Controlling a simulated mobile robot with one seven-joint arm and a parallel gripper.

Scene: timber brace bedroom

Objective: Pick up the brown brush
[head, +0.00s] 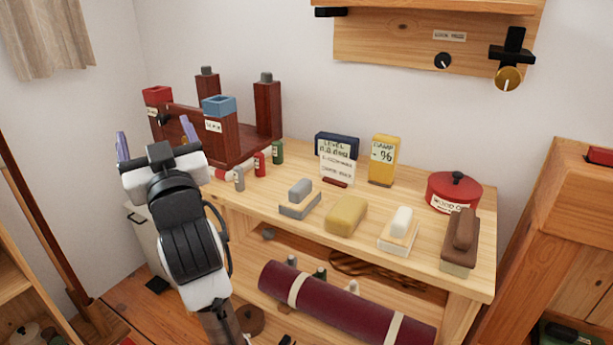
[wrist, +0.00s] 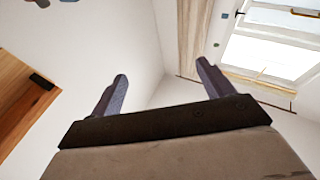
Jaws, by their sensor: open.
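The brown brush (head: 463,236) sits at the right front end of the wooden bench top, with a brown back and handle over a pale bristle block. My gripper (head: 154,134) is at the left of the head view, in front of the bench's left end, far from the brush. Its two purple-grey fingers are apart with nothing between them. In the wrist view my gripper (wrist: 162,88) is also open and empty, facing white walls and a window; the brush does not show there.
Left of the brush are a cream-and-white block (head: 398,231), a tan block (head: 346,215) and a grey block (head: 299,198). A red pot (head: 455,191) stands behind the brush. A dark red wooden frame (head: 268,110) fills the bench's left end. A maroon roll (head: 345,308) lies below.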

